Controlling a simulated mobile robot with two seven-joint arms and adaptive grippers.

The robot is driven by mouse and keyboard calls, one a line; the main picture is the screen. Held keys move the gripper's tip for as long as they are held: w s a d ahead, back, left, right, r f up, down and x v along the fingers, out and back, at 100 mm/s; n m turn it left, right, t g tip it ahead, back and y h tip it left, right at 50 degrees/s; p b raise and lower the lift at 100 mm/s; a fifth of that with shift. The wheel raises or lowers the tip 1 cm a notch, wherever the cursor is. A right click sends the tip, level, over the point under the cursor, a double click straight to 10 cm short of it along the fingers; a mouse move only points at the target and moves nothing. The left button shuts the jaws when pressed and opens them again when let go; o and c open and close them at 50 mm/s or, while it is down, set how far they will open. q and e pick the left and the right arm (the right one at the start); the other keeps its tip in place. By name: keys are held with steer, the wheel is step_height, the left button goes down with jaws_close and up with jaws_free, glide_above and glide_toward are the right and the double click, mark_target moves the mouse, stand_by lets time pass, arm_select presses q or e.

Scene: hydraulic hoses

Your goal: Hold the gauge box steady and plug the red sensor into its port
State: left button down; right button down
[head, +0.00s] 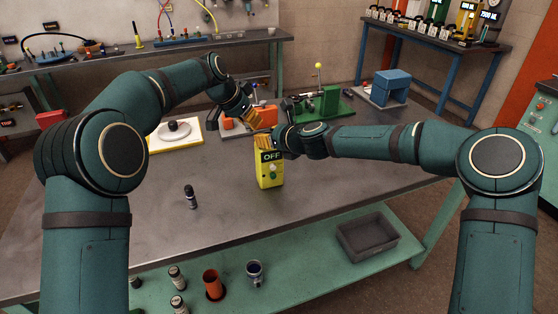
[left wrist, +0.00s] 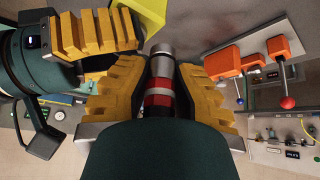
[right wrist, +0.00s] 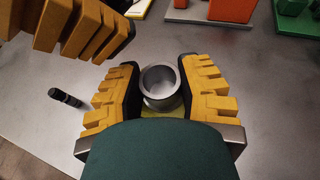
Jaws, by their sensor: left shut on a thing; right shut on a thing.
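The yellow gauge box (head: 270,176) stands upright on the table, its display reading OFF. My right gripper (head: 264,143) is at its top, shut on the round metal port (right wrist: 161,87), whose open mouth shows in the right wrist view. My left gripper (head: 246,112) is shut on the red sensor (left wrist: 158,99), a cylinder with red and white bands and a metal end. The sensor is hidden in the head view. The metal end is apart from the port, and a yellow corner of the box shows beyond it in the left wrist view. The left fingers (right wrist: 85,25) also show in the right wrist view.
A dark cylinder (head: 190,197) stands left of the box on the table. Behind the grippers are a white-topped yellow plate (head: 185,142), an orange device (head: 232,127) and a green device (head: 328,102). The table's front right is clear.

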arm_select(q)
steer(key=n+y, duration=0.2)
glide_above(241, 179)
step_height(241, 179, down, 8)
steer(key=f, duration=0.1)
steer(key=shift+g, duration=0.3)
steer(key=f, duration=0.4)
steer(key=shift+s+a+f, duration=0.2)
steer(key=shift+s+a, duration=0.2)
steer(key=shift+f, duration=2.65)
steer(key=shift+f, duration=0.15)
steer(key=c, duration=1)
jaws_free()
